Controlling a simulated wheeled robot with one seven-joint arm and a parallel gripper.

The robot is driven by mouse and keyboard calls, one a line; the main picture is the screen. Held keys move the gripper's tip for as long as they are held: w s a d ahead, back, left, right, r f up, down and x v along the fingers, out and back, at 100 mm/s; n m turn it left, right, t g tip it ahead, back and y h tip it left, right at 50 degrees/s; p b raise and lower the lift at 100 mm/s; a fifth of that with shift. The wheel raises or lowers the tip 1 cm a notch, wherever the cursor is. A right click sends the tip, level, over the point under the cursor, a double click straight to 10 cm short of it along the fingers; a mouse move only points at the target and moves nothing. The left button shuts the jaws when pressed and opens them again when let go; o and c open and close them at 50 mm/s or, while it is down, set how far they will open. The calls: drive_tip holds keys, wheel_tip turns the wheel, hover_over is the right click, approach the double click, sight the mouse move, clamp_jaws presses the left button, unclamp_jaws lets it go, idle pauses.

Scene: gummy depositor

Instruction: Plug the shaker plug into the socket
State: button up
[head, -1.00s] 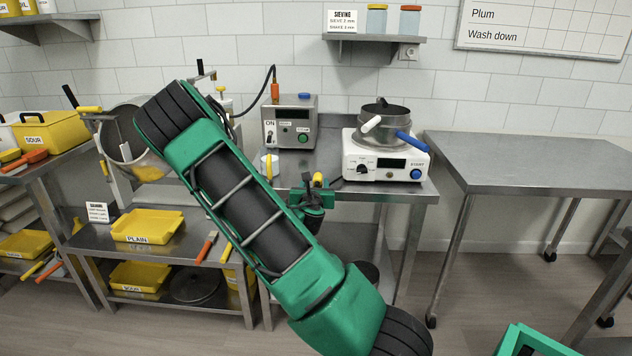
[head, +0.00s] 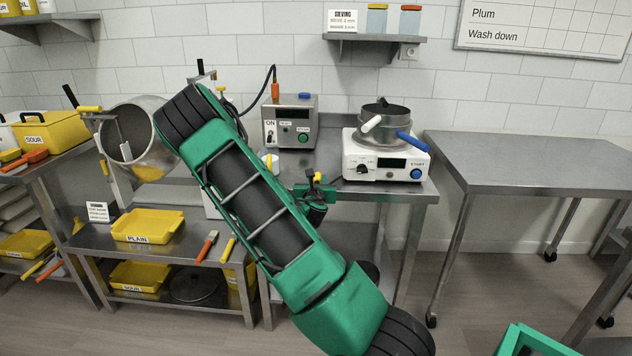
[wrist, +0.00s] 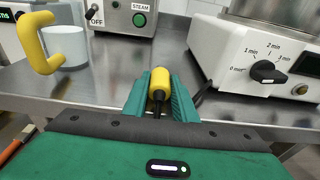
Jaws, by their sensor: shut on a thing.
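The yellow shaker plug (wrist: 160,80) is between the teal fingers of my gripper (wrist: 160,98), with its black end and cable toward the wrist. In the head view the plug (head: 318,177) shows as a small yellow piece at my gripper (head: 316,190), over the front part of the steel bench. The white shaker (head: 384,160) stands to the right of it, with a dial and a metal pan on top; it also shows in the wrist view (wrist: 228,62). A small pale wall socket (head: 409,52) is at the right end of the wall shelf, well above and apart from the plug.
A steam control box (head: 290,122) with an orange connector stands at the back of the bench. A white cup with a yellow handle (wrist: 66,46) is left of my gripper. An empty steel table (head: 530,160) is at right. My arm covers part of the left bench.

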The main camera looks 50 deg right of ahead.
sight(315, 178)
drive_tip(key=shift+r, duration=0.15)
drive_tip(key=shift+r, duration=0.85)
drive_tip(key=r, duration=0.1)
drive_tip(key=a+r, duration=0.1)
drive_tip(key=shift+w+r, duration=0.1)
drive_tip(key=shift+r, duration=0.2)
drive_tip(key=a+r, duration=0.6)
drive_tip(key=a, duration=0.4)
drive_tip(key=shift+w+a+r, duration=0.2)
drive_tip(key=shift+w+a, duration=0.05)
drive_tip(key=shift+a, duration=0.1)
